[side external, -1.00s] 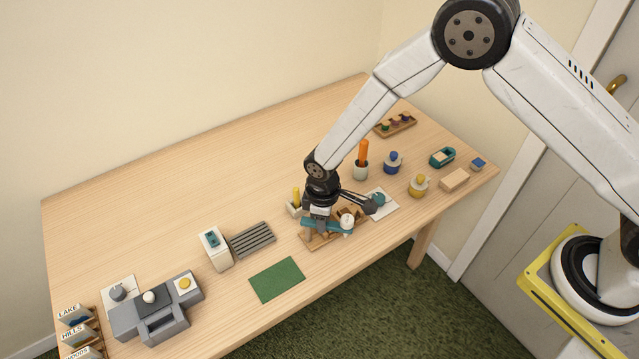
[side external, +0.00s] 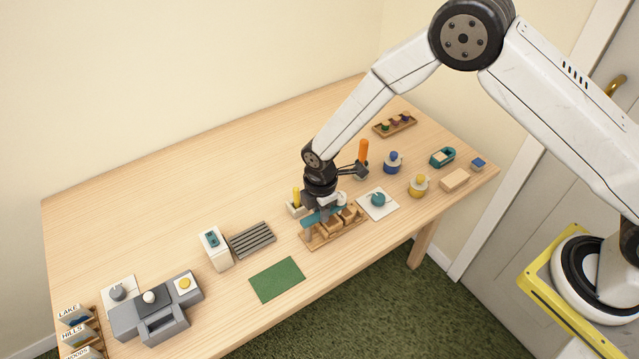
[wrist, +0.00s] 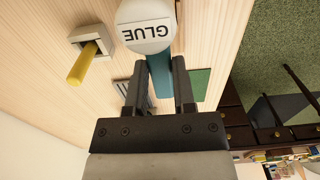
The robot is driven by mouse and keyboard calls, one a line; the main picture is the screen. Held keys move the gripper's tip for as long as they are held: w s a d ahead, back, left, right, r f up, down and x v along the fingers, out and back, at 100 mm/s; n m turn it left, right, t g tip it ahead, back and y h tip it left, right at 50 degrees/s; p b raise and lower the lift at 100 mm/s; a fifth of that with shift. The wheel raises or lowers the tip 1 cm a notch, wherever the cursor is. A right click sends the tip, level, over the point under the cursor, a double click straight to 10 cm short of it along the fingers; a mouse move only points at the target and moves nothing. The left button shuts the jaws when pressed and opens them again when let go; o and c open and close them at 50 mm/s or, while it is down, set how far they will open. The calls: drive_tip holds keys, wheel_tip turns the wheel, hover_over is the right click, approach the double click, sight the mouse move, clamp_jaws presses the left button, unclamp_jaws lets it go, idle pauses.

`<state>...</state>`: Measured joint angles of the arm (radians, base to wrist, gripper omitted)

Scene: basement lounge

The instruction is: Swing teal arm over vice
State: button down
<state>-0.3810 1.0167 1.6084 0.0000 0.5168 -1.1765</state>
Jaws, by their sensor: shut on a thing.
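The teal arm (side external: 314,219) is a flat bar above the wooden base (side external: 335,238) with several wooden blocks, near the table's front edge. My gripper (side external: 326,205) is shut on the teal arm; the wrist view shows the bar (wrist: 160,75) between both fingers (wrist: 157,66). A white round glue head (side external: 341,198) is at the bar's far end; its label reads GLUE in the wrist view (wrist: 147,28). I cannot tell for certain which part is the vice; the grey block fixture (side external: 150,312) at far left has a slot-like gap.
A cream holder with a yellow stick (side external: 296,196) stands close to my gripper's left. A teal knob on a white plate (side external: 378,199) is just right. A green mat (side external: 277,280) and grey slatted rack (side external: 253,239) lie left. The back left of the table is clear.

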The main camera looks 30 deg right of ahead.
idle(0.5)
drive_tip(key=shift+c, duration=2.2)
unclamp_jaws()
drive_tip(key=shift+r, duration=0.15)
drive_tip(key=shift+r, duration=3.75)
drive_tip(key=shift+d+r, duration=0.2)
drive_tip(key=s+d+r+m+t, duration=0.1)
drive_tip(key=s+d+r+m, duration=0.4)
drive_tip(key=s+d+m, duration=0.3)
drive_tip(key=s+d+r+m+t, duration=0.1)
drive_tip(key=s+d+r+m, duration=0.5)
drive_tip(key=s+d+m, duration=0.2)
drive_tip(key=shift+s+d+m+t, duration=0.2)
drive_tip(key=shift+d+m+t, duration=0.1)
drive_tip(key=shift+d+m, duration=0.5)
